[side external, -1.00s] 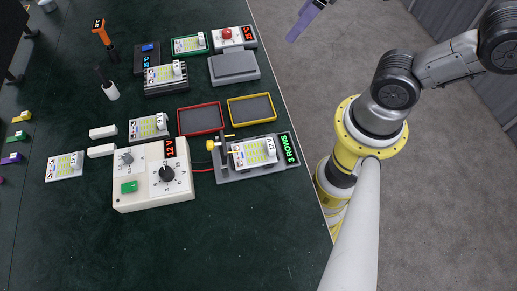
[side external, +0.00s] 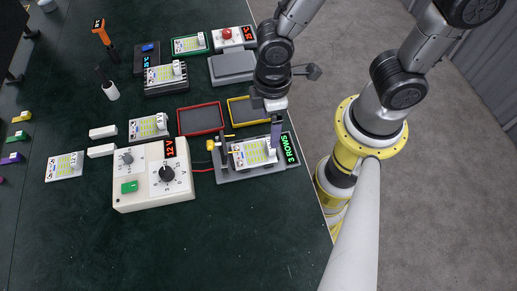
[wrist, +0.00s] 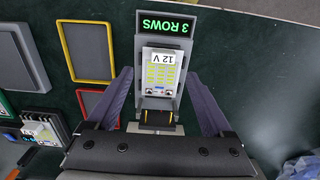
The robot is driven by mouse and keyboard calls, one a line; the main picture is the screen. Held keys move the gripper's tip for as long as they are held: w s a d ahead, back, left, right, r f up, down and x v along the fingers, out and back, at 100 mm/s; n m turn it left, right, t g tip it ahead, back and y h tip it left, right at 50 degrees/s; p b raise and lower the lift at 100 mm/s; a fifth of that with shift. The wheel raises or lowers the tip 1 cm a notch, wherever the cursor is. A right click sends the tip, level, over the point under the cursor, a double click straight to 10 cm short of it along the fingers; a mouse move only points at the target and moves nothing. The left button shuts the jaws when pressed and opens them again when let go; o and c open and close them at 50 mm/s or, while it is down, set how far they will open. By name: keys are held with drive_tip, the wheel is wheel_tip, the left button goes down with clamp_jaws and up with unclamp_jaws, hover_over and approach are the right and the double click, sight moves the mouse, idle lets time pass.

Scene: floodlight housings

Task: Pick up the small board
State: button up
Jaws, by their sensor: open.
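A small white board (side external: 250,153) with rows of yellow LEDs lies in a grey fixture (side external: 238,175) whose display reads 3 ROWS. In the wrist view the board (wrist: 160,85) carries a 12 V label. My gripper (side external: 274,141) is over the fixture, its purple fingers pointing down. In the wrist view my gripper (wrist: 162,80) is open, with one finger on each side of the board and gaps visible. Whether the fingertips are level with the board is unclear. Similar boards lie at the middle left (side external: 148,127) and far left (side external: 64,167).
A white 12 V control box (side external: 150,200) stands left of the fixture, joined by a red wire. Empty red (side external: 201,119) and yellow (side external: 251,109) trays and a grey block (side external: 234,67) lie behind. The front of the green table is clear.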

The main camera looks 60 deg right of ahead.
sight(254, 151)
drive_tip(key=shift+s+a+f, duration=0.1)
drive_tip(key=shift+s+f, duration=0.05)
drive_tip(key=shift+f, duration=1.65)
drive_tip(key=shift+s+a+f, duration=0.1)
drive_tip(key=shift+f, duration=1.65)
clamp_jaws()
